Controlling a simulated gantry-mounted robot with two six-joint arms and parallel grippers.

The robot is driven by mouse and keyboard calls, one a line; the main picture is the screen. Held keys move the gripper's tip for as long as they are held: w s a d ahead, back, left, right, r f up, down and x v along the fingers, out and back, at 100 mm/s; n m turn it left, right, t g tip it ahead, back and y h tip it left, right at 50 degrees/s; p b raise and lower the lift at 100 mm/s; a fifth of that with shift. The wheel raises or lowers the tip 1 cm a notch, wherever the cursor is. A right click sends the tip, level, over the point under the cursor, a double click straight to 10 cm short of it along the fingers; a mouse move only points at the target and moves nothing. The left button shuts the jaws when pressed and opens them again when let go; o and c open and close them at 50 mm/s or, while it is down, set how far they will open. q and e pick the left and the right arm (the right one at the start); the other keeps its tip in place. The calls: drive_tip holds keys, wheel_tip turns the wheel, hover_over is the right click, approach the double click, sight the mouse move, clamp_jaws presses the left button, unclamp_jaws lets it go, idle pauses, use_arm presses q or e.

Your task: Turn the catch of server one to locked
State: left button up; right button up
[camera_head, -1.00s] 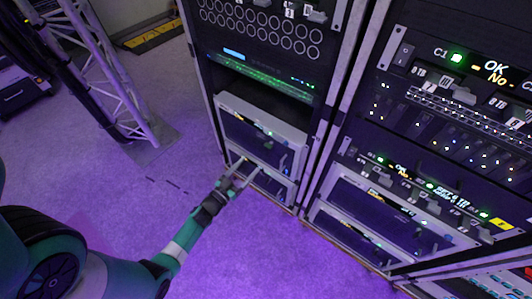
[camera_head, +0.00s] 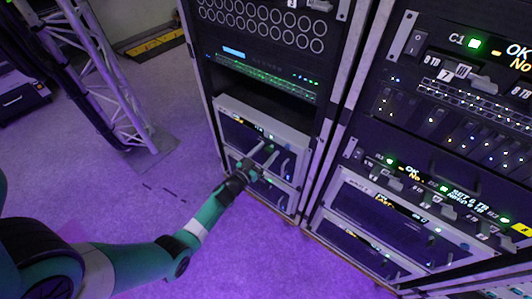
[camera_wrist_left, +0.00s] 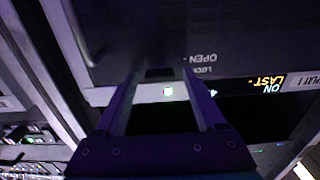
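Two pale-framed units sit low in the left rack: an upper one (camera_head: 232,108) and a lower one (camera_head: 282,203). Which is server one cannot be read in the head view. My left gripper (camera_head: 265,158) is at their fronts, fingers apart. In the left wrist view, the gripper (camera_wrist_left: 160,74) faces a dark panel (camera_wrist_left: 150,35) with upside-down OPEN and LOCK lettering. A small dark block, perhaps the catch (camera_wrist_left: 159,73), shows between the fingertips; contact cannot be told. My right gripper is not in view.
The right rack (camera_head: 440,150) stands close beside, with several lit units and small levers. A truss upright (camera_head: 110,75) stands on the left. The purple floor (camera_head: 250,255) in front of the racks is clear.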

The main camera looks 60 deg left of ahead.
use_arm(q)
clamp_jaws()
drive_tip(key=shift+m, duration=0.4)
drive_tip(key=m, duration=0.8)
drive_tip(key=shift+d+f+b, duration=0.15)
drive_tip(key=shift+b, duration=0.25)
drive_tip(key=m, duration=0.4)
drive_tip(key=shift+m+b, duration=0.3)
drive_tip(key=shift+b, duration=0.1)
drive_tip(key=m, duration=0.4)
drive_tip(key=shift+f+b, duration=0.1)
drive_tip(key=shift+b, duration=0.25)
drive_tip(key=shift+m, duration=0.4)
drive_tip(key=shift+w, duration=0.1)
